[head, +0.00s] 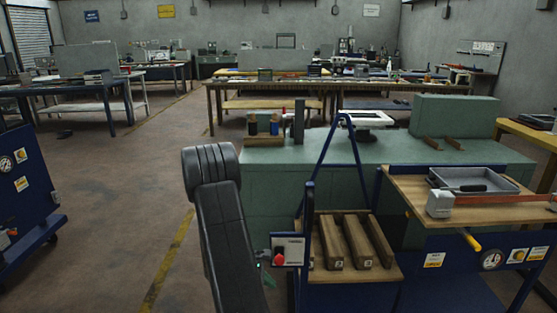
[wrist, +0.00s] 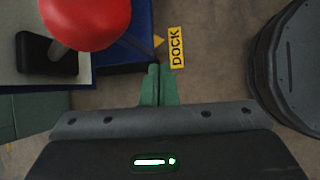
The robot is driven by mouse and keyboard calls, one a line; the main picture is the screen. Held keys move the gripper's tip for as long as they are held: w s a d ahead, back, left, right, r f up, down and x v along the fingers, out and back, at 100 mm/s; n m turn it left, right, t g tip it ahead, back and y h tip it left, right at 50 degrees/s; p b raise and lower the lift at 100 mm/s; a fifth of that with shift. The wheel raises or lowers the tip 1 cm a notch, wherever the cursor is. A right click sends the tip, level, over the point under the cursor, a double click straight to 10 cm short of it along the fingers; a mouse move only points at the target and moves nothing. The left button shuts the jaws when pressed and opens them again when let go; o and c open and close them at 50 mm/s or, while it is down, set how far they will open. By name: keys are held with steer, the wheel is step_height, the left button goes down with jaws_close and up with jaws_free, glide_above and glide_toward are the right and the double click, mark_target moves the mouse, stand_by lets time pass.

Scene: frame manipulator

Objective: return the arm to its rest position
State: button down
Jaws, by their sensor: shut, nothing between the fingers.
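My arm (head: 222,215) shows in the head view as a dark upright link left of the wooden cart. My gripper (wrist: 160,70) has green fingers, closed together and empty, in the wrist view. Its green tips are only partly visible in the head view, low beside the cart. A red button (wrist: 85,15) lies up and left of the fingertips in the wrist view, apart from them. It also shows in the head view (head: 279,260) on a pale control panel (head: 293,245).
A cart shelf holds wooden blocks (head: 356,240). A workbench at right carries a grey tray (head: 475,181). A green counter (head: 400,150) stands behind. A yellow DOCK label (wrist: 176,47) is near the fingertips. The floor (head: 110,200) to the left is largely open.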

steer(key=f+t+b, duration=0.1)
steer(key=b, duration=0.3)
steer(key=w+f+m+t+b, duration=0.1)
steer(key=b, duration=0.4)
steer(key=shift+f, duration=0.35)
steer(key=shift+t+b, duration=0.3)
steer(key=shift+b, duration=0.1)
steer(key=shift+r, duration=0.1)
